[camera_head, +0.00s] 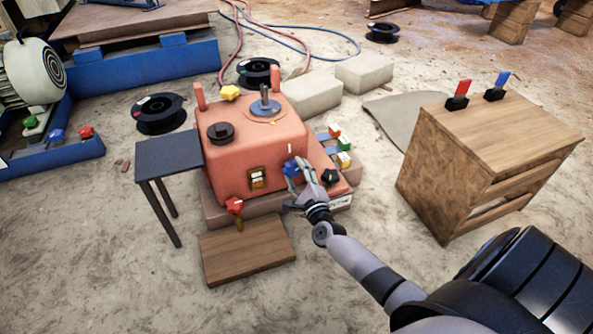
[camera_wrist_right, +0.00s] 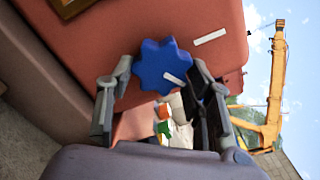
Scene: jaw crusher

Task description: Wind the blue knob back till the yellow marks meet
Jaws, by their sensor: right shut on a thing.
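The blue knob (camera_head: 288,168) is on the front face of the orange-red machine (camera_head: 245,155), near its right corner. In the right wrist view the lobed blue knob (camera_wrist_right: 152,64) carries a short pale mark that looks white. A second pale mark (camera_wrist_right: 210,37) is on the red housing beside the knob. The two marks are apart, with a clear gap. My right gripper (camera_head: 298,179) is shut on the blue knob, one finger on each side in the right wrist view (camera_wrist_right: 163,70). My left gripper is not in view.
A black knob (camera_head: 330,176) and small coloured blocks (camera_head: 341,144) are close to the right of my gripper. A red knob (camera_head: 234,205) is at the lower left. A wooden cabinet (camera_head: 485,150) with two levers stands at the right. Sandy floor between is clear.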

